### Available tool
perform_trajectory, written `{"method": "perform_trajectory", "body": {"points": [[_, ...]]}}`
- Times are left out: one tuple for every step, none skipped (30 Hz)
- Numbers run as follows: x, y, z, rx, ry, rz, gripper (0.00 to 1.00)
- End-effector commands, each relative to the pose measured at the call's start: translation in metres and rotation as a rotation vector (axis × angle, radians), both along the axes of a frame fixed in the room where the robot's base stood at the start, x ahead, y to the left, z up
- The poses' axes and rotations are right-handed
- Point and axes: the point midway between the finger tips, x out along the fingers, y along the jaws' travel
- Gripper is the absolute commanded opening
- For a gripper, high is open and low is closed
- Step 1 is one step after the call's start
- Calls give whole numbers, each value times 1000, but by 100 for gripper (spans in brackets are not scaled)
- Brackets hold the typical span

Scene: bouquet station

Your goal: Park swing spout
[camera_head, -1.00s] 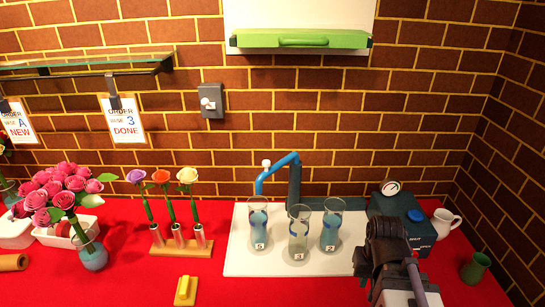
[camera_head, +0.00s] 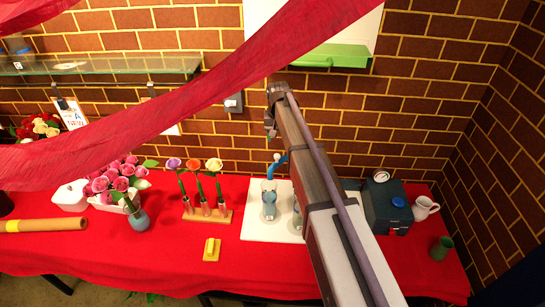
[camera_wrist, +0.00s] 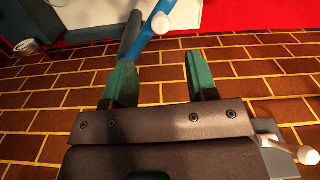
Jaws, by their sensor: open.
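The swing spout (camera_head: 279,165) is a blue bent tube with a white knob, standing behind the glass vases on the white board (camera_head: 255,223). In the head view my arm hides its column and part of the board. In the wrist view the blue spout (camera_wrist: 157,36) and its dark upright lie beyond my left finger, near its tip. My gripper (camera_wrist: 160,66) is open, with two green fingers spread and brick wall between them. In the head view my gripper (camera_head: 270,123) is small and partly hidden, above the spout.
One vase (camera_head: 269,202) stands in front of the spout; others are mostly behind my arm. A flower rack (camera_head: 222,216) is to the left. A dark machine (camera_head: 388,212) and a white jug (camera_head: 424,208) are to the right. Red cloth (camera_head: 170,110) crosses the upper view.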

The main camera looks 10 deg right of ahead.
Motion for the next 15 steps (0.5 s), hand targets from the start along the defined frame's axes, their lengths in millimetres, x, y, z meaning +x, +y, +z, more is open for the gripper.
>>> {"method": "perform_trajectory", "body": {"points": [[0,0,-22,0,0,0,52],[0,0,-29,0,0,1,52],[0,0,-39,0,0,1,52],[0,0,-47,0,0,1,52],[0,0,-54,0,0,1,52],[0,0,-64,0,0,1,52],[0,0,-70,0,0,1,52],[0,0,-76,0,0,1,52],[0,0,-82,0,0,1,52],[0,0,-85,0,0,1,52],[0,0,-88,0,0,1,52],[0,0,-90,0,0,1,52],[0,0,-90,0,0,1,52],[0,0,-90,0,0,1,52],[0,0,-89,0,0,1,52]]}}
